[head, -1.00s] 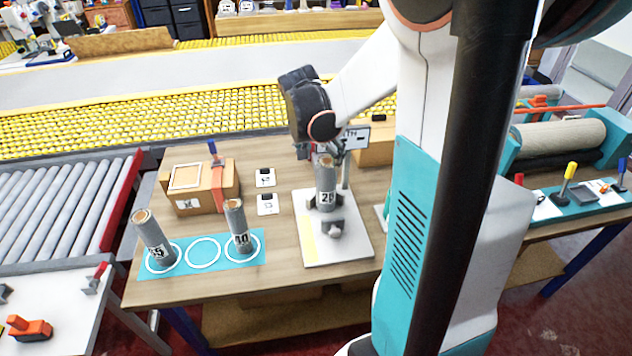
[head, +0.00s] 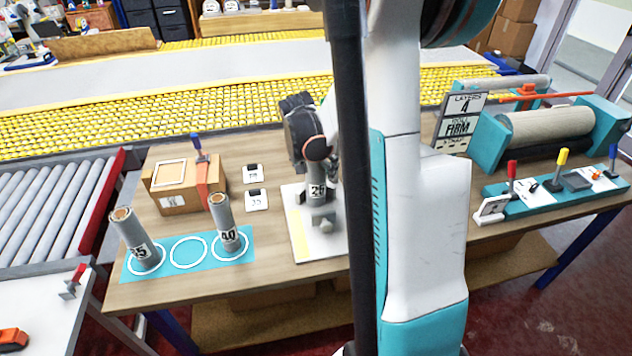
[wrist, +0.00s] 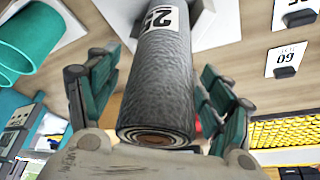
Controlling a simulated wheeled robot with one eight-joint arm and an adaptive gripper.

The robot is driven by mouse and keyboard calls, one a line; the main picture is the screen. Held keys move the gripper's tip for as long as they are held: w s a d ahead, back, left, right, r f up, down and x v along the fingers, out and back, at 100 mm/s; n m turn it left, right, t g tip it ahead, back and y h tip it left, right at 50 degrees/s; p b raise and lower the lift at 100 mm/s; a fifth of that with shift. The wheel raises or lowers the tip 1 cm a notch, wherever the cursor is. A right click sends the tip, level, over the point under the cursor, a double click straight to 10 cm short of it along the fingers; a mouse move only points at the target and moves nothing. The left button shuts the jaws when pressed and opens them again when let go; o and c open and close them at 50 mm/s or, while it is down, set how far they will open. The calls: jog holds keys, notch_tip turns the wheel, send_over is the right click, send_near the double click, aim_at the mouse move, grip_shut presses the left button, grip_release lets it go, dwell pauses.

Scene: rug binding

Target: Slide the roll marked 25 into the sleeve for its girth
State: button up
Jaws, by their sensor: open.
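The grey roll marked 25 (head: 317,190) stands upright on a white board (head: 303,240) on the table. In the wrist view this roll (wrist: 158,85) shows its end with a brown core and its label. My gripper (wrist: 160,100) is open, with one finger on each side of the roll; I cannot tell whether they touch it. In the head view my gripper (head: 318,160) is over the roll's top and hides part of it. Teal round tubes (wrist: 38,42), possibly sleeves, show at the wrist view's upper left; my arm and column hide that area from the head view.
Two other rolls, 35 (head: 137,243) and 40 (head: 226,225), stand on a teal mat (head: 188,266) with an empty ring between. A cardboard box (head: 182,198) and white cards (head: 253,174) lie behind. A winding machine (head: 545,135) stands right.

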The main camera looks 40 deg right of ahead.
jog(key=shift+r, duration=0.1)
jog(key=shift+c, duration=0.4)
jog(key=c, duration=1.2)
jog(key=shift+a, duration=0.1)
jog(key=shift+c, duration=0.2)
